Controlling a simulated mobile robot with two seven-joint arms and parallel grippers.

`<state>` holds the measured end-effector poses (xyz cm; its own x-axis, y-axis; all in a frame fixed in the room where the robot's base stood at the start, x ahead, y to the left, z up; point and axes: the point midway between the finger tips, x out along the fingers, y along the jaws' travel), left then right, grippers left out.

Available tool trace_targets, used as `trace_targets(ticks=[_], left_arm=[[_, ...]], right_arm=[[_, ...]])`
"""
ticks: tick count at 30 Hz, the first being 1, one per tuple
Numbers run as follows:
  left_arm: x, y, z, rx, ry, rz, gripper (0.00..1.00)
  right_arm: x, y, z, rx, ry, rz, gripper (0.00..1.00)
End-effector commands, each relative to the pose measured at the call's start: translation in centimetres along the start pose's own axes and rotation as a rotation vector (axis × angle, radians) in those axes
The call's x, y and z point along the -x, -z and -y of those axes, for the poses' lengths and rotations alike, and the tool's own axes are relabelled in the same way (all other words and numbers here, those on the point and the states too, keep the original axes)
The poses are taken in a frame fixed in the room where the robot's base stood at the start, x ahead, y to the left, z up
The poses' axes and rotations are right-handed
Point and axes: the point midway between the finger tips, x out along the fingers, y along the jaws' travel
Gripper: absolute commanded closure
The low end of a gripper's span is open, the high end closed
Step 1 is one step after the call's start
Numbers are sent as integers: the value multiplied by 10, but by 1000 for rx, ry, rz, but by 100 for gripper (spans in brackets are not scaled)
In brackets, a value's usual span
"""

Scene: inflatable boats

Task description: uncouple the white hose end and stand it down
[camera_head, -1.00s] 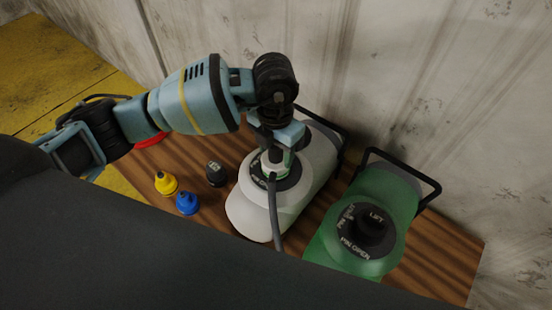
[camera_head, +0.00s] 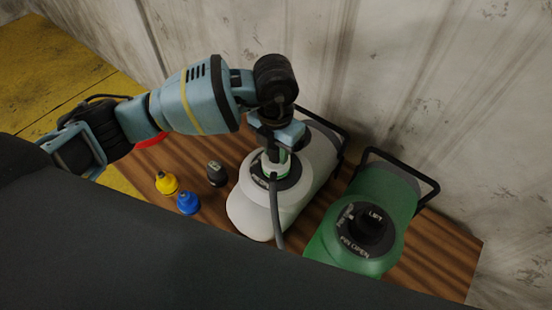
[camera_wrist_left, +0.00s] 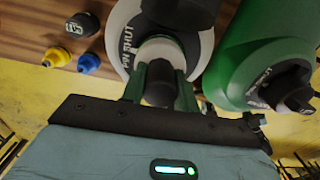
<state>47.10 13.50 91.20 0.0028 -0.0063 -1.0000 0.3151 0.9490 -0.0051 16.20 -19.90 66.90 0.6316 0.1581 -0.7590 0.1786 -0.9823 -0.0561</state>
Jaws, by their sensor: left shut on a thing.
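My left gripper (camera_head: 276,150) is shut on the white hose end (camera_head: 272,168), which sits upright at the dark valve collar of the white body (camera_head: 250,212). A grey hose (camera_head: 276,215) runs down from it over the white body's front. In the left wrist view the gripper's green fingers (camera_wrist_left: 160,88) stand on both sides of a dark part, with the white hose end (camera_wrist_left: 161,50) beyond. Lettering that seems to read "PIN SHUT" shows on the collar (camera_wrist_left: 128,48). The fingers hide part of the joint, so I cannot tell whether it is still coupled. My right gripper is out of view.
A green body (camera_head: 330,240) with a dark valve, marked "PIN OPEN", stands at the right. Yellow (camera_head: 166,183), blue (camera_head: 188,202) and dark (camera_head: 216,173) caps stand on the wooden board (camera_head: 430,260) at the left. Black handles and a pale wall lie behind.

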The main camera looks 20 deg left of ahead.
Motion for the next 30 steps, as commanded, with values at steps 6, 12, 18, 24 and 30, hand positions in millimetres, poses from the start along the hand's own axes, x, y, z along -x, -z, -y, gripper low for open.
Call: trace_targets(ticks=[6,12,18,24,30], left_arm=[[3,0,0,127,-2,3,99],[3,0,0,238,-1,3,99],[2,0,0,318,-1,2,99],[0,0,0,329,-1,0,99],[1,0,0,340,-1,1,99]], right_arm=[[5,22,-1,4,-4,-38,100],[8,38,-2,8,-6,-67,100],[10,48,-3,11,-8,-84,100],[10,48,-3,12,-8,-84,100],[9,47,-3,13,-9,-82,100]])
